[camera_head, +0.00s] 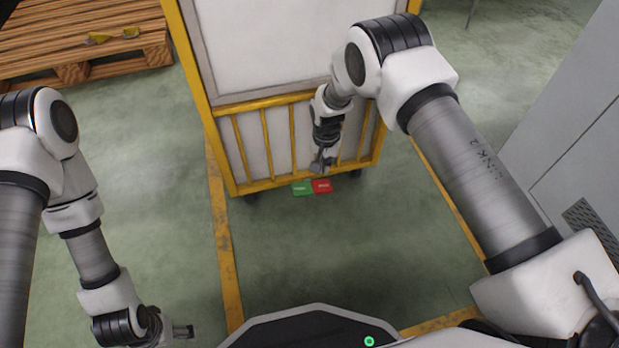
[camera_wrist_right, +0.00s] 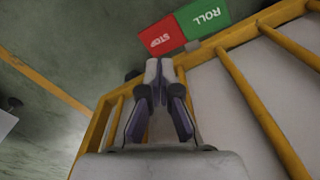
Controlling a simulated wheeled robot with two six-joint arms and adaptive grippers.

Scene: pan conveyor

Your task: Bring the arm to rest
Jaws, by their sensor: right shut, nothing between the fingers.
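My right arm reaches forward from the right in the head view. Its gripper (camera_head: 322,161) is shut and empty, pointing down at the front of the yellow-framed cart, just above the red and green pads in the picture. In the right wrist view the fingers (camera_wrist_right: 159,70) are together, with nothing between them; I cannot tell whether they touch anything. My left arm hangs at the left of the head view. Its gripper (camera_head: 183,331) is low near the bottom edge, apart from everything; its jaw opening is not clear.
The yellow-framed cart (camera_head: 235,152) with pale panels stands ahead. A red STOP pad (camera_head: 322,186) and a green ROLL pad (camera_head: 301,188) lie by its lower front. A grey cabinet (camera_head: 575,160) is at right, a wooden pallet (camera_head: 90,50) at upper left. Floor between is clear.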

